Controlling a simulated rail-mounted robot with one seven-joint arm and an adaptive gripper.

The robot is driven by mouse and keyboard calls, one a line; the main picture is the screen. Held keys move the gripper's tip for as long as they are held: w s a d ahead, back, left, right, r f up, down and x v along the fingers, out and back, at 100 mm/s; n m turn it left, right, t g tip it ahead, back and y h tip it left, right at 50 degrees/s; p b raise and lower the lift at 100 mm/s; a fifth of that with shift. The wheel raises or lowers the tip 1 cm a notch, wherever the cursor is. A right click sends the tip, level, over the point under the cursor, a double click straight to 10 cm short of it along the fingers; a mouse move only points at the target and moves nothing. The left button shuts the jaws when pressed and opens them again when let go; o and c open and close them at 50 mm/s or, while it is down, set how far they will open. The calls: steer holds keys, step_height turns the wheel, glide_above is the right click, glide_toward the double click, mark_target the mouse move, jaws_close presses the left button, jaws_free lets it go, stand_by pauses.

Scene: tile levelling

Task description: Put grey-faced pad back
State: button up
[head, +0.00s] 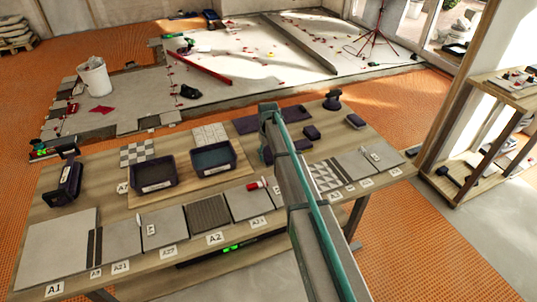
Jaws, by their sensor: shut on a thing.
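My arm crosses the right half of the table, and its upper end (269,111) is over the back of the table. My gripper cannot be made out; the arm links cover the place behind them. Small dark blue pads lie at the back right of the table: one pad (311,132) just right of my arm and another pad (355,121) farther right. A dark flat piece (246,125) lies left of my arm, partly covered by it. I cannot tell which pad has a grey face, nor what is held.
Two dark trays (153,184) (213,172) stand mid-table. Labelled grey tiles (59,247) line the front edge. A dark-handled tool (333,99) stands at the back right. A wooden shelf (470,140) stands on the right. A white bucket (94,77) is on the floor beyond.

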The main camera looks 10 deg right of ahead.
mark_target(269, 153)
steer(key=o, duration=1.6)
steer(key=shift+c, duration=0.2)
step_height(269, 153, up, 12)
steer(key=b, duration=0.2)
